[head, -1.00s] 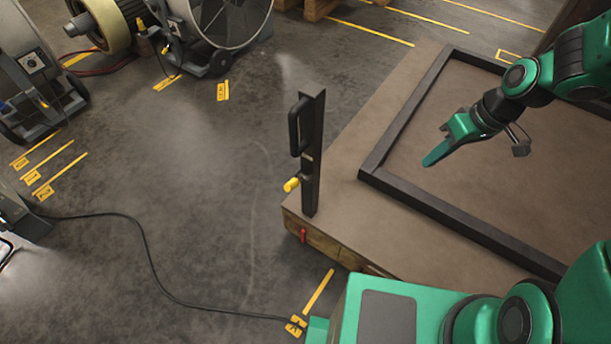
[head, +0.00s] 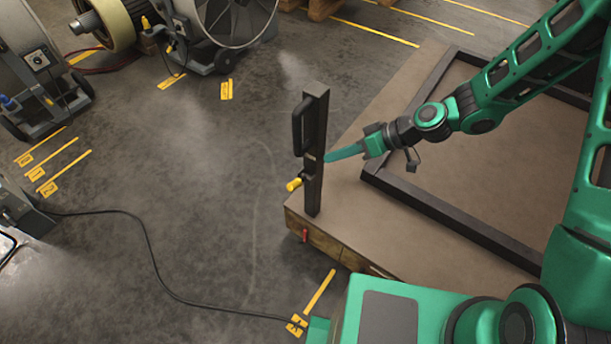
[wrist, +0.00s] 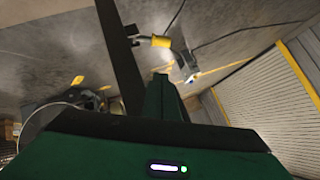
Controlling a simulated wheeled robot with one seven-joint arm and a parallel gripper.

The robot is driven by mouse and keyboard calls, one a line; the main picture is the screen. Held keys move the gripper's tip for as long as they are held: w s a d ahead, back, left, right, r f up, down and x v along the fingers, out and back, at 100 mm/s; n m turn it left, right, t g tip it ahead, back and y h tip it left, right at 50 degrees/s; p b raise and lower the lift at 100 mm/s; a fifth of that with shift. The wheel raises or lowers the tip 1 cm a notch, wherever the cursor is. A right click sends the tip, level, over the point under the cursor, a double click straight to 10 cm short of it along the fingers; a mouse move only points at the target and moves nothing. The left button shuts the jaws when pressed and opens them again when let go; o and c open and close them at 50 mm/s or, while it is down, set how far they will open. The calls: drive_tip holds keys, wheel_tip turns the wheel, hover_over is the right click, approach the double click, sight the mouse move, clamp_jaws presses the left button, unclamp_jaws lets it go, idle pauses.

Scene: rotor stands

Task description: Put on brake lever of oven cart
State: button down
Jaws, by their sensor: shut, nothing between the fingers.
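The oven cart (head: 345,215) is a low brown deck with a dark raised frame on top. A dark upright post (head: 315,140) stands at its near left corner with a black handle on its left side. A lever with a yellow grip (head: 294,184) sticks out low on the post's left side; the yellow grip also shows in the wrist view (wrist: 160,41). A small red part (head: 304,235) sits on the deck's side below. My gripper (head: 332,156) is shut and empty, its tip close to the post's right side, above the yellow grip's height; contact cannot be told.
The dark frame (head: 440,212) edges the deck under my arm. Large fans (head: 228,30) stand at the back left. A black cable (head: 140,240) crosses the floor.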

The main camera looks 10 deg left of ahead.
hover_over(299, 182)
drive_tip(key=d, duration=0.2)
wheel_tip(299, 182, down, 9)
drive_tip(key=shift+s+a+f, duration=0.2)
drive_tip(key=shift+a+f, duration=0.05)
drive_tip(key=shift+f, duration=0.2)
